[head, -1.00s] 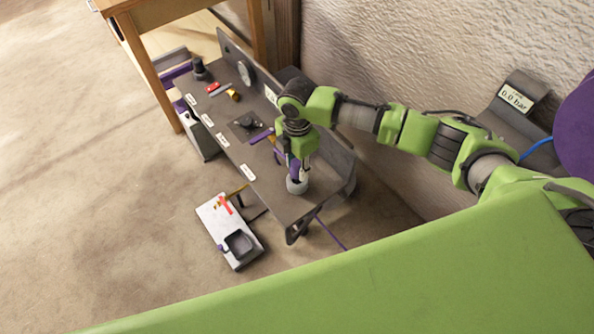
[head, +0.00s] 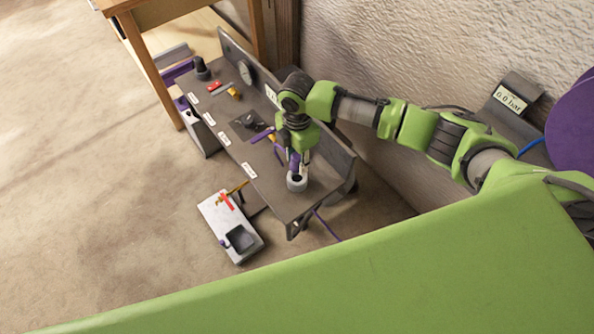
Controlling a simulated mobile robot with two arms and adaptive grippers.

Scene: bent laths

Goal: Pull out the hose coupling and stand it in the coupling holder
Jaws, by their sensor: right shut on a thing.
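My right gripper (head: 295,158) points down over the right end of the grey bench panel. It is shut on a purple piece (head: 294,164), which looks like the hose coupling. The piece is upright, just above or at a light grey round cup (head: 297,183) with a dark opening. I cannot tell whether its lower end is inside the cup. The cup stands on the panel; whether it is the coupling holder is not clear. My left gripper is not in view.
The grey panel (head: 222,108) carries a gauge (head: 246,72), a black knob (head: 201,69), a purple lever (head: 262,136) and white labels. A white tray (head: 214,217) with a dark square pocket lies below its front edge. A wooden table (head: 151,70) stands behind. Open floor lies left.

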